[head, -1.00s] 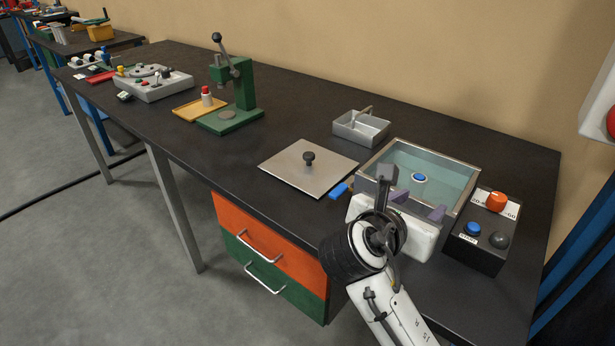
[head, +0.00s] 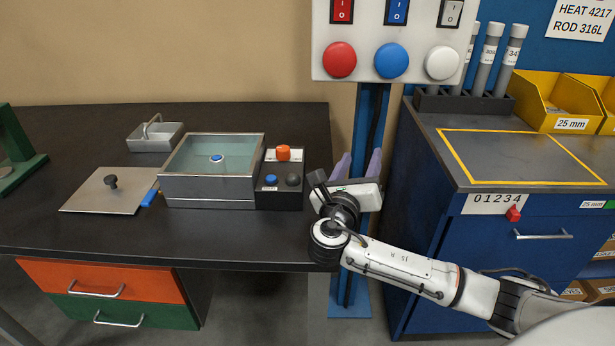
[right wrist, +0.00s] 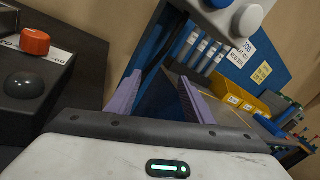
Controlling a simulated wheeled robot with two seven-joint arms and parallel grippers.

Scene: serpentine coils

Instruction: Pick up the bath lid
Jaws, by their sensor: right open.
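The bath lid (head: 105,197) is a flat grey metal plate with a dark knob (head: 111,181) on top. It lies on the black bench at the left in the head view, beside the bath (head: 212,187), a metal tank of greenish water with a blue and white float. My right gripper (head: 358,165) is open and empty, at the bench's right end, well right of the lid. Its two purple fingers also show apart in the right wrist view (right wrist: 158,95), where the lid is not visible. My left gripper is out of view.
A control box (head: 280,190) with an orange knob stands between bath and gripper. A button panel (head: 392,60) on a blue post rises behind the gripper. A small metal basin (head: 155,137) sits behind the lid. A blue cabinet (head: 520,230) stands at right.

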